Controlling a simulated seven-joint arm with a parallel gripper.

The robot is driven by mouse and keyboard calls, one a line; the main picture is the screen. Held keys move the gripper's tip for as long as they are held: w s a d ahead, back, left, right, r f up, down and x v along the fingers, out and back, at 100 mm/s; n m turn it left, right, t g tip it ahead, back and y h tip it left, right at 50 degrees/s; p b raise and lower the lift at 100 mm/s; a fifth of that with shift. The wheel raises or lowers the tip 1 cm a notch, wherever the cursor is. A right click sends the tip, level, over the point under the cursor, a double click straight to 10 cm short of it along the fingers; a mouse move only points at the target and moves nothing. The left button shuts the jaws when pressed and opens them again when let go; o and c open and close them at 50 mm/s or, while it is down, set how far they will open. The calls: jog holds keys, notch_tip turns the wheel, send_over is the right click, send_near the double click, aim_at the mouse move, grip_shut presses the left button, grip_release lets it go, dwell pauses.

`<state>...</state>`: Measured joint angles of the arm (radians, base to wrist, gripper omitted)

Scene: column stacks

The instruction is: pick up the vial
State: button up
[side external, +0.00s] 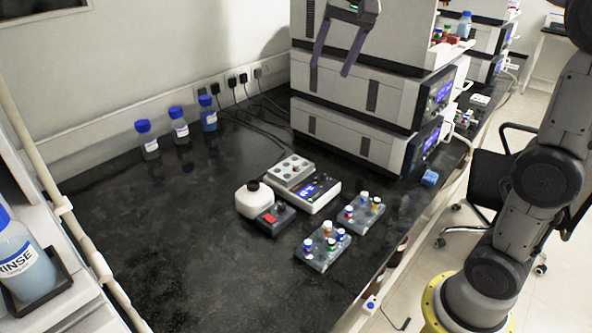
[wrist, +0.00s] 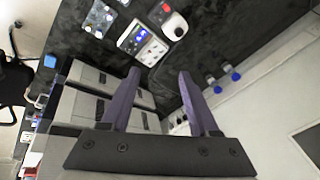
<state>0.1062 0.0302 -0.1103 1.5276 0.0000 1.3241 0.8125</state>
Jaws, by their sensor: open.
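Several small vials with coloured caps stand in two grey racks on the dark bench: a front rack (side external: 318,262) and a rear rack (side external: 372,222). One vial (side external: 327,227) in the front rack has a reddish-white cap. I cannot tell which vial the task means. One rack also shows at the top of the wrist view (wrist: 100,18). My gripper (side external: 330,80) is open and empty, its purple fingers pointing down in front of the stacked instruments, well above the bench and apart from the vials. Its fingers also show in the wrist view (wrist: 158,72).
Stacked instrument modules (side external: 345,95) stand tall behind the racks. Blue-capped bottles (side external: 180,130) line the wall. The bench's left side is clear.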

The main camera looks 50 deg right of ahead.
jog(key=w+d+f+m+g, duration=0.1)
jog(key=w+d+f, duration=0.1)
jog(key=w, duration=0.3)
jog(key=w+d+f+m, duration=0.1)
jog(key=w+d+f, duration=0.1)
jog(key=w, duration=0.3)
jog(key=m+g, duration=0.2)
send_over(296, 163)
notch_tip(296, 163, down, 16)
jog(key=shift+g, duration=0.6)
jog(key=f, duration=1.2)
jog(key=shift+d+f, duration=0.1)
jog(key=shift+d, duration=0.2)
jog(key=shift+a+f, duration=0.2)
jog(key=shift+f, duration=1.4)
jog(key=shift+a+f, duration=0.15)
jog(key=shift+f, duration=1.4)
jog(key=shift+c, duration=0.3)
grip_shut()
